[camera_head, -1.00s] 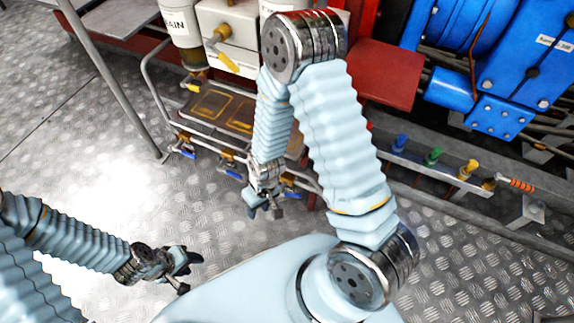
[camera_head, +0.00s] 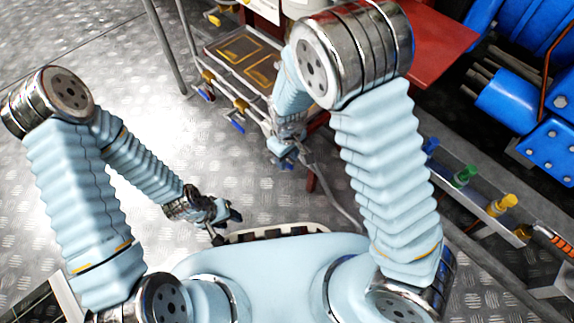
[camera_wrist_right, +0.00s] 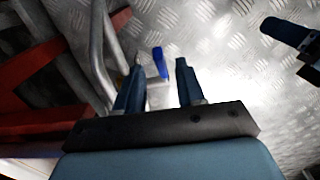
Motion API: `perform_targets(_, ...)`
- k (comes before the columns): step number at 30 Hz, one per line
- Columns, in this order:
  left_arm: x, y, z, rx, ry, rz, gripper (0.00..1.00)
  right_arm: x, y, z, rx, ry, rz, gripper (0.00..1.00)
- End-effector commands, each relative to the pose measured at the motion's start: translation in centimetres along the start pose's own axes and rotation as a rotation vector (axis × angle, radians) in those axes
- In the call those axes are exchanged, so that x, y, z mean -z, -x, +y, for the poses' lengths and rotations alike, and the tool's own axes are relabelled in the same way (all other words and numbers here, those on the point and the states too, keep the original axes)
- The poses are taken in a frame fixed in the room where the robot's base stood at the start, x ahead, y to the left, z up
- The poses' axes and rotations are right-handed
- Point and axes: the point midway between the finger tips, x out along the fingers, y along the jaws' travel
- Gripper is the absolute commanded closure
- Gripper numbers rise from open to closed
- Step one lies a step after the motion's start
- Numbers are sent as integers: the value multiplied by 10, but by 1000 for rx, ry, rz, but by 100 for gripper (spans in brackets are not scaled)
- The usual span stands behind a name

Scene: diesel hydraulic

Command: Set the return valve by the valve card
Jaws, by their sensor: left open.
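Several small valves with blue handles line the lower edge of the rack; one blue handle (camera_head: 236,127) and another (camera_head: 205,95) show in the head view. I cannot tell which is the return valve. My right gripper (camera_head: 284,158) is low, just right of these valves. In the right wrist view my right gripper (camera_wrist_right: 158,92) is open, with a blue handle (camera_wrist_right: 160,61) seen beyond and between its fingers, not clasped. My left gripper (camera_head: 228,219) is open and empty above the floor, left of my body. No readable valve card shows.
The rack's tray (camera_head: 235,52) has yellow outlines. A yellow handle (camera_head: 222,9) is at the top. A red panel (camera_head: 440,40) and blue machinery (camera_head: 510,100) stand right. A rail carries green (camera_head: 464,176) and yellow (camera_head: 502,205) fittings. Metal floor (camera_head: 110,90) is clear at left.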

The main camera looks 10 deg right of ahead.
Motion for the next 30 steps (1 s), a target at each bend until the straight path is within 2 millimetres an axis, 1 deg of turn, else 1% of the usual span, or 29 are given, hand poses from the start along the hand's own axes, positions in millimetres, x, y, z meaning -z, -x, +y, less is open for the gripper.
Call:
perform_targets(1, 0, -6, -2, 0, 0, 1, 57, -1, -12, 0, 1, -1, -2, 62)
perform_targets(3, 0, -8, -3, 0, 0, 2, 57, 0, -22, 0, 0, -1, -2, 62)
perform_targets(6, 0, -10, -4, 0, 0, 3, 57, 0, -30, 0, 1, 0, 0, 62)
perform_targets(9, 0, -11, -4, 0, 0, 3, 57, 0, -33, 0, 0, 0, 1, 62)
perform_targets(17, 0, -10, -4, 0, 0, 3, 57, 0, -34, 0, 0, 0, 1, 62)
perform_targets(24, 0, -10, -4, 0, 0, 3, 57, 0, -33, 0, 1, -1, 1, 98)
perform_targets(25, 0, -10, -4, 0, 0, 3, 57, 0, -33, 0, 1, -1, 1, 100)
perform_targets(30, 0, -10, -4, 0, 0, 3, 57, 0, -33, 0, 1, -1, 1, 100)
